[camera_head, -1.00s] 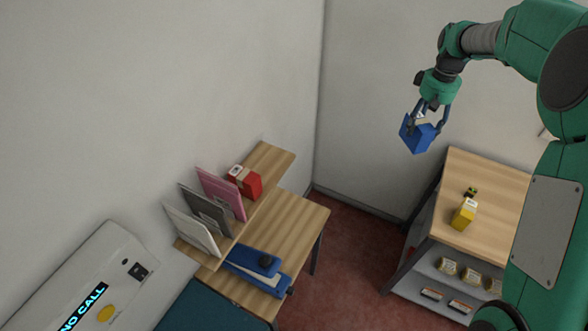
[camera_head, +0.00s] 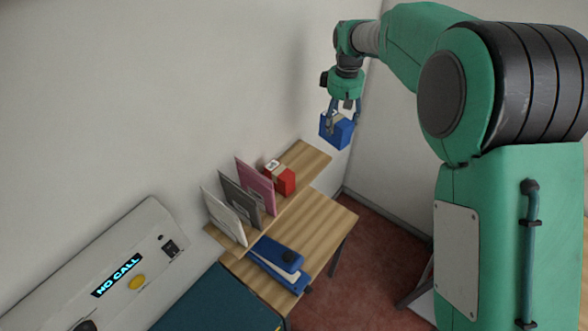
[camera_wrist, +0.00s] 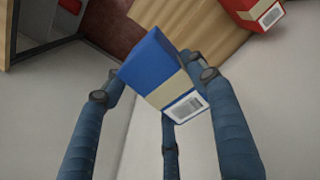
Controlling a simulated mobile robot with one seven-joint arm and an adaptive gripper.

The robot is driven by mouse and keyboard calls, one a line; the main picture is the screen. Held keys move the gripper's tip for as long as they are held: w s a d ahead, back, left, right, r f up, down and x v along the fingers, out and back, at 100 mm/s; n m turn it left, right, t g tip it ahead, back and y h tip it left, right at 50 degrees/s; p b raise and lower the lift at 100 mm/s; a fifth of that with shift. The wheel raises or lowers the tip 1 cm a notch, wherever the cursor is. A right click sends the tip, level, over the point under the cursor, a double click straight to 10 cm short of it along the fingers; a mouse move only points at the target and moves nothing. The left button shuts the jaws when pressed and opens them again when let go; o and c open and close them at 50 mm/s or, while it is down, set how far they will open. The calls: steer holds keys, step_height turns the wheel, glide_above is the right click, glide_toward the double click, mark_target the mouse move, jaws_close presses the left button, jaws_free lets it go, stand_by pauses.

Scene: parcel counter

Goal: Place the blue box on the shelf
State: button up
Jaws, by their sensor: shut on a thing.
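The blue box (camera_head: 335,131) hangs in my gripper (camera_head: 341,112), high up near the room's corner. In the wrist view the blue box (camera_wrist: 158,70) is tilted, with a tan band and a white label, between the fingers of my gripper (camera_wrist: 160,88). The wooden shelf (camera_head: 309,160) is on the wall, lower and to the left of the gripper. The far right end of the shelf is bare. A red box (camera_head: 285,180) stands on the shelf and also shows at the top right of the wrist view (camera_wrist: 262,12).
Pink (camera_head: 256,184), dark grey (camera_head: 240,198) and white (camera_head: 222,216) upright panels stand on the shelf left of the red box. Below is a wooden table (camera_head: 326,217) with a blue stapler-like object (camera_head: 280,262). A white panel reading "NO CALL" (camera_head: 125,262) is at lower left.

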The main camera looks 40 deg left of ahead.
steer(key=s+a+n, duration=0.2)
steer(key=s+a, duration=0.6)
steer(key=a, duration=0.1)
glide_above(299, 168)
step_height(299, 168, down, 4)
steer(key=shift+f, duration=0.55)
step_height(299, 168, down, 6)
steer(key=p, duration=0.1)
steer(key=shift+f, duration=0.1)
steer(key=shift+f+p, duration=0.4)
steer(key=shift+f, duration=1.45)
steer(key=shift+f, duration=0.1)
